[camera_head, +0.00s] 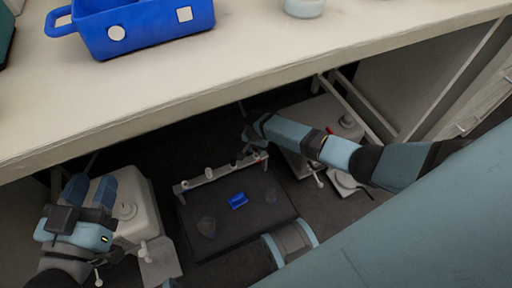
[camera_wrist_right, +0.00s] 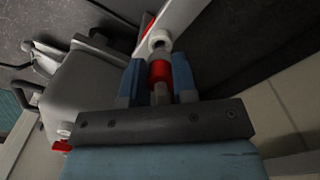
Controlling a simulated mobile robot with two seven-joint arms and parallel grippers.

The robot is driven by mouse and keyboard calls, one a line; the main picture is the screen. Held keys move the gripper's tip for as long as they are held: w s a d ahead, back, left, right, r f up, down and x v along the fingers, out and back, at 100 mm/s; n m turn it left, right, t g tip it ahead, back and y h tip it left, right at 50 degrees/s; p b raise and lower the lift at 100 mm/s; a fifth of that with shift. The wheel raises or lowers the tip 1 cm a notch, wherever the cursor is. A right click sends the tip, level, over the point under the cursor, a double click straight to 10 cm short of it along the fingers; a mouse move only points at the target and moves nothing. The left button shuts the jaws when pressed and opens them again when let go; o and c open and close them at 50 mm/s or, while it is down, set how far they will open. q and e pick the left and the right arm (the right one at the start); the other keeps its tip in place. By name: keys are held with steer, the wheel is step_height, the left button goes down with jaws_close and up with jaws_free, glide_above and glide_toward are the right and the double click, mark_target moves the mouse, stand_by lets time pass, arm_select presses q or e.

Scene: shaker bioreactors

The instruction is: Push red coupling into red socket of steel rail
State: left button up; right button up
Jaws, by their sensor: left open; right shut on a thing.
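The red coupling (camera_wrist_right: 161,73) is between the blue fingers of my right gripper (camera_wrist_right: 158,72), which is shut on it. A white ring (camera_wrist_right: 159,41) lies just beyond the coupling, close to the pale steel rail (camera_wrist_right: 178,17); I cannot tell whether coupling and socket touch. A red patch (camera_wrist_right: 151,23) shows at the rail behind the ring. In the head view the rail (camera_head: 215,173) runs along the back of a dark platform, and my right gripper (camera_head: 256,150) is at its right end, small and partly hidden. My left gripper (camera_head: 91,184) is open and empty at the far left.
A dark platform (camera_head: 265,212) holds a blue block (camera_head: 238,200) and dim round vessels. Pale machines stand to its left (camera_head: 131,200) and right (camera_head: 345,184). The bench top (camera_head: 240,75) overhangs the area and carries a blue crate (camera_head: 145,30).

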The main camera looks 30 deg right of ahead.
arm_select(q)
steer(key=shift+f+b, duration=0.35)
arm_select(e)
steer(key=shift+f, duration=1.1)
stand_by(0.6)
steer(key=o, duration=1)
steer(key=shift+o, duration=0.2)
steer(key=shift+r, duration=0.2)
step_height(320, 180, up, 7)
steer(key=p, duration=0.4)
steer(key=shift+f, duration=0.2)
arm_select(q)
step_height(320, 180, up, 6)
steer(key=s+n+t+p, duration=0.2)
steer(key=n+p, duration=0.1)
steer(key=shift+d+p, duration=0.3)
steer(key=shift+p, duration=0.1)
arm_select(e)
step_height(320, 180, up, 7)
steer(key=shift+f, duration=0.1)
